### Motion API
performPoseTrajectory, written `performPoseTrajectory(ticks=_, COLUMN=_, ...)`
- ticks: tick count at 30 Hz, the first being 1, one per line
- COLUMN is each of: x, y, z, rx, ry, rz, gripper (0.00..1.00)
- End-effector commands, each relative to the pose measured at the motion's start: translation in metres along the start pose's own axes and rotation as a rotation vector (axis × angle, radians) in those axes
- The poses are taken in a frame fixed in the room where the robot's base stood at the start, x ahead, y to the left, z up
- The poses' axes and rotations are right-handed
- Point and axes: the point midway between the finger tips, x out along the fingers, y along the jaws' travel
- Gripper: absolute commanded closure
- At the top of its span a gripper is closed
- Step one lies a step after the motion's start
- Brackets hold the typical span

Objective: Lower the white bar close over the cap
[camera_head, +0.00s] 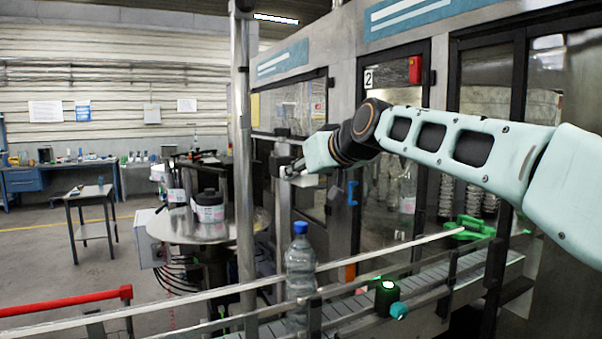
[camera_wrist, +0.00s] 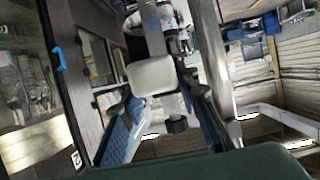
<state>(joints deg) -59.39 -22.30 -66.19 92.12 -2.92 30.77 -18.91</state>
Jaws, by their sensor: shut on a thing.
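The white bar (camera_wrist: 152,76) shows in the wrist view as a pale, rounded block between the fingers of my gripper (camera_wrist: 160,95). In the head view, my gripper (camera_head: 291,170) is at the far end of my outstretched arm, and a pale part of the bar (camera_head: 304,181) shows below it. The bar and this cap look apart; the distance in depth is hard to tell. My fingers partly hide the bar.
A steel post (camera_head: 243,150) stands between the reel and my gripper in the head view. A clear bottle with a blue cap (camera_head: 300,228) stands by the railed conveyor (camera_head: 350,305). Machine doors (camera_head: 395,140) lie behind my arm. Open floor (camera_head: 40,245) is at left.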

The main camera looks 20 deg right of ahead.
Motion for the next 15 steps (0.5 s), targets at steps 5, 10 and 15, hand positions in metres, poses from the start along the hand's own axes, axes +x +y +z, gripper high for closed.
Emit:
performPoseTrajectory(ticks=5, x=0.005, y=0.0, z=0.011, rx=0.001, ry=0.0, rz=0.0, gripper=1.0)
performPoseTrajectory(ticks=10, x=0.014, y=0.0, z=0.034, rx=0.0, ry=-0.001, rz=0.001, gripper=1.0)
performPoseTrajectory(ticks=15, x=0.023, y=0.0, z=0.057, rx=-0.001, ry=-0.002, rz=0.0, gripper=1.0)
